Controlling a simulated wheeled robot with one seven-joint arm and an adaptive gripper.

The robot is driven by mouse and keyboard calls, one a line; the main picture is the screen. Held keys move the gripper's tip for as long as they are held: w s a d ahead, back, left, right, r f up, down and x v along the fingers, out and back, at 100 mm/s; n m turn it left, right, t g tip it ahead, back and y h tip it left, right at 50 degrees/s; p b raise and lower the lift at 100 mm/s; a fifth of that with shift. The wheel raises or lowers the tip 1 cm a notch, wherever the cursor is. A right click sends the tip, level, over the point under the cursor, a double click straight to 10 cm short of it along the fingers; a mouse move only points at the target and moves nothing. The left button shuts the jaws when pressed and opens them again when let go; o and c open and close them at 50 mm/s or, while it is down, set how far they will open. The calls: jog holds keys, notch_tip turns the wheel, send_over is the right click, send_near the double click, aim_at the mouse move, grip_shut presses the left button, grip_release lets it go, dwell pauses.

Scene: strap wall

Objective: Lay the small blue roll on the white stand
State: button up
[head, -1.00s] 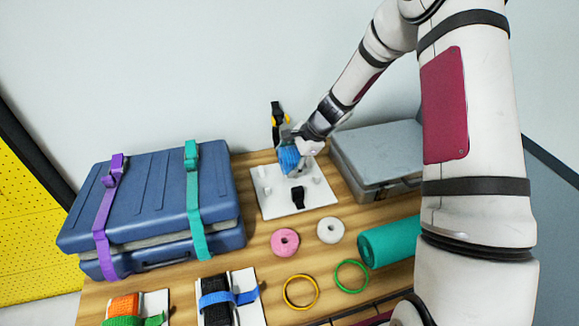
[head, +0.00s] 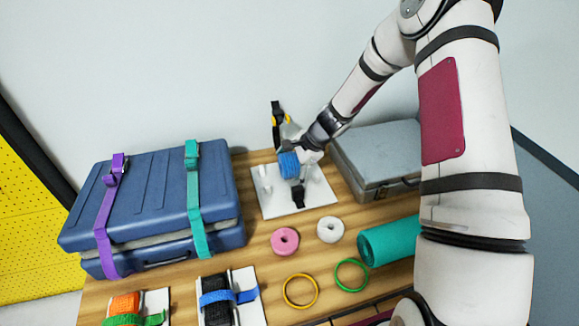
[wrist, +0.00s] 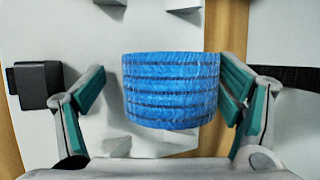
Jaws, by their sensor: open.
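The small blue roll (head: 289,165) is at the white stand (head: 272,207), over its back part. In the wrist view the blue roll (wrist: 171,90), with dark bands, fills the middle between my fingers. The white stand (wrist: 120,145) lies behind it, with white posts. My gripper (head: 297,153) is open around the roll; in the wrist view its teal-padded fingers (wrist: 165,78) stand either side. A gap shows at the left finger; the right finger is close, and contact there is unclear. The roll's underside is hidden, so whether it rests on the posts cannot be told.
A blue case (head: 150,205) with purple and teal straps stands left. A grey case (head: 378,160) stands right of the stand. Pink roll (head: 285,241), white roll (head: 331,229), teal roll (head: 388,242) and yellow and green rings lie in front. A black clip (head: 298,195) is on the stand.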

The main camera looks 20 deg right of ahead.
jog(key=v, duration=1.2)
jog(key=s+a+r+n+h, duration=0.1)
jog(key=s+a+r+n, duration=0.25)
jog(key=s+r, duration=0.35)
jog(key=s+a+r+n+h, duration=0.15)
jog(key=s+r+n, duration=0.3)
jog(key=r, duration=0.45)
jog(key=s+r+n+h, duration=0.1)
jog(key=s+r+n, duration=0.2)
jog(key=s, duration=0.6)
jog(key=s+r+n+t+h, duration=0.1)
jog(key=s+r+n, duration=0.3)
jog(key=s, duration=0.6)
jog(key=shift+s+d+n+t, duration=0.2)
jog(key=shift+d+n+t, duration=0.1)
jog(key=shift+n, duration=0.8)
jog(key=shift+r, duration=0.15)
